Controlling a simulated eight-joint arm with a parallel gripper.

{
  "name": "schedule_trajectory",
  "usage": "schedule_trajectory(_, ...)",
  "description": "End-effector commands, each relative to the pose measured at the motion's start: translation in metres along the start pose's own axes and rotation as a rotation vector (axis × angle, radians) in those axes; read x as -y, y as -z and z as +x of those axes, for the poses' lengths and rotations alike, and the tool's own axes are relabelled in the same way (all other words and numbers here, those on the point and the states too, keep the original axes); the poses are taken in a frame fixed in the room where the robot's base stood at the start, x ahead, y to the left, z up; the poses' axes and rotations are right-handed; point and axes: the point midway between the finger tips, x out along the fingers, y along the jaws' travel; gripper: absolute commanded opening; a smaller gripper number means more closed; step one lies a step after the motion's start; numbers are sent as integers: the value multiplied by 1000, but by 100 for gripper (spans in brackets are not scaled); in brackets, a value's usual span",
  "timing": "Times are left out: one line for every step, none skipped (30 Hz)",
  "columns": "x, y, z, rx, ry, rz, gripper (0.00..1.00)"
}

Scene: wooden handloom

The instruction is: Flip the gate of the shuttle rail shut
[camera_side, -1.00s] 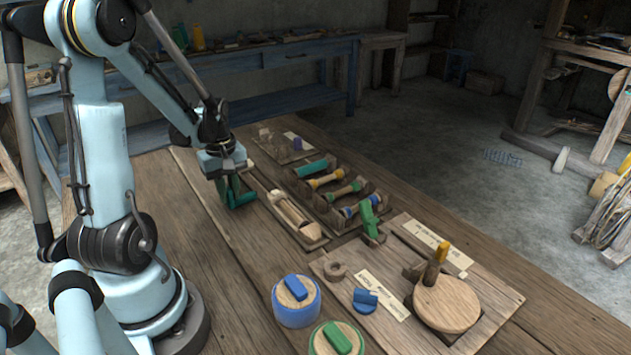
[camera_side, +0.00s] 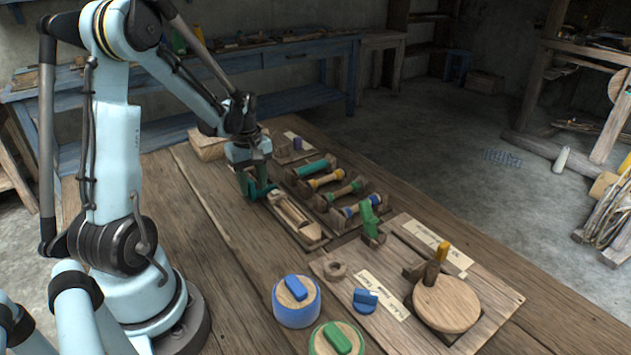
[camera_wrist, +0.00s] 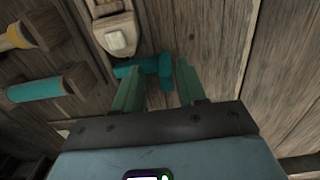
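The shuttle rail (camera_side: 312,233) is a long narrow wooden tray on the bench, with a pale wooden shuttle (camera_side: 289,208) in it. The shuttle also shows at the top of the wrist view (camera_wrist: 116,36). The teal gate (camera_wrist: 140,70) is an angled bar at the near end of the rail in the wrist view, lying across below the shuttle's tip. My gripper (camera_wrist: 160,78) has its two green fingers apart, with the gate's upright part between or just beyond their tips. In the side view my gripper (camera_side: 250,187) is low over the rail's far end and hides part of it.
A rack of spools (camera_side: 341,190) stands close right of the rail. A green clamp-like piece (camera_side: 371,220) stands at its front. The bench left of the rail is clear.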

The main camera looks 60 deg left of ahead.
Motion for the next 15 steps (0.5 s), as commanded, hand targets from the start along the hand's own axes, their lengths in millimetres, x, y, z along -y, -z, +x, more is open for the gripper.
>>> schedule_trajectory(1, 0, 0, 0, 1, 0, 40)
schedule_trajectory(1, 0, 0, 0, 2, 0, 40)
schedule_trajectory(1, 0, 0, 0, 3, -1, 40)
schedule_trajectory(1, 0, 0, 0, 3, -1, 40)
schedule_trajectory(2, 0, 0, 0, 3, -1, 40)
schedule_trajectory(2, 0, 0, 0, 4, -1, 40)
schedule_trajectory(2, 0, 0, 0, 4, -1, 40)
schedule_trajectory(2, 0, -1, 0, 4, -1, 40)
schedule_trajectory(2, 0, -2, 0, 5, -1, 40)
schedule_trajectory(2, 0, -4, 0, 5, -1, 40)
schedule_trajectory(2, 0, -6, 0, 5, -1, 40)
schedule_trajectory(2, 0, -10, 0, 5, -1, 40)
schedule_trajectory(2, 0, -13, 0, 5, -1, 40)
schedule_trajectory(2, 0, -17, 0, 5, -1, 40)
schedule_trajectory(2, 0, -23, 0, 5, -1, 40)
